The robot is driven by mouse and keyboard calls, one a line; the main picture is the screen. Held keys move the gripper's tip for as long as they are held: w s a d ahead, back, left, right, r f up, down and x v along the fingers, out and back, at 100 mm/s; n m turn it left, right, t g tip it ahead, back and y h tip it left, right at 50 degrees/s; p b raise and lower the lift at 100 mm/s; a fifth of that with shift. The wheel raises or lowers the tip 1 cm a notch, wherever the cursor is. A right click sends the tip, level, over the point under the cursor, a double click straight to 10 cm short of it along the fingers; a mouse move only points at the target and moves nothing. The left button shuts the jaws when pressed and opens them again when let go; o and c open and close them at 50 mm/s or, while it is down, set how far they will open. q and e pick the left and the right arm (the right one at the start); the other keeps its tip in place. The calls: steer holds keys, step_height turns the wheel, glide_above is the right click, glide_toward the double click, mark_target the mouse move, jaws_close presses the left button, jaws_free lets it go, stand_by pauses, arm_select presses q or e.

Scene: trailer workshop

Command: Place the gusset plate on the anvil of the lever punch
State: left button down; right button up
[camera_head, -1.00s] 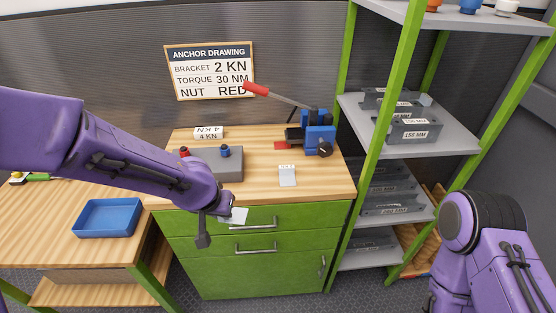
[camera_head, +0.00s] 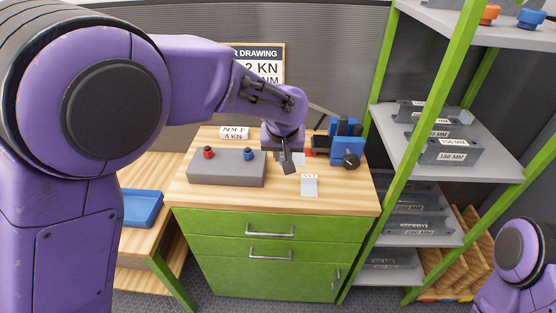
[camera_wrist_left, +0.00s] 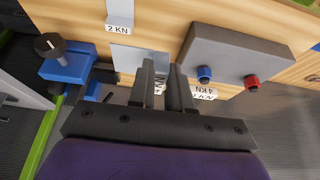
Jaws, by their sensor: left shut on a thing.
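My left gripper (camera_head: 291,166) is over the back of the wooden bench top, just left of the lever punch. It is shut on the gusset plate (camera_head: 299,158), a thin light-grey plate mostly hidden behind the fingers in the head view. In the left wrist view the plate (camera_wrist_left: 136,58) shows as a flat grey square at the fingertips (camera_wrist_left: 162,78). The blue lever punch (camera_head: 346,146) stands at the back right; its body also shows in the left wrist view (camera_wrist_left: 68,66). Its anvil is not clearly seen. My right gripper is out of view.
A grey block (camera_head: 226,170) with red and blue knobs stands left of the gripper. A green-posted shelf (camera_head: 430,150) stands right of the bench. A blue tray (camera_head: 141,208) sits lower left.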

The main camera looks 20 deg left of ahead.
arm_select(q)
steer(key=w+a+f+p, duration=0.1)
steer(key=w+f, duration=0.2)
steer(key=w, duration=0.1)
steer(key=w+a+f+p, duration=0.1)
steer(key=w+f, duration=0.2)
steer(key=w, duration=0.1)
steer(key=w+a+f+p, duration=0.1)
steer(key=w+f, duration=0.2)
steer(key=w, duration=0.1)
steer(key=shift+w+a+f+p, duration=0.25)
steer(key=shift+w+f+p, duration=0.05)
steer(key=shift+w, duration=0.05)
steer(key=f+p, duration=0.1)
steer(key=f, duration=0.1)
steer(key=shift+w+f+p, duration=0.2)
steer(key=shift+f+p, duration=0.1)
steer(key=shift+p, duration=0.1)
steer(key=shift+f, duration=0.4)
steer(key=shift+s, duration=0.1)
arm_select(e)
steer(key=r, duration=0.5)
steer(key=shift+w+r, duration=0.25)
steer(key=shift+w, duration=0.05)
arm_select(q)
steer(key=shift+f, duration=0.1)
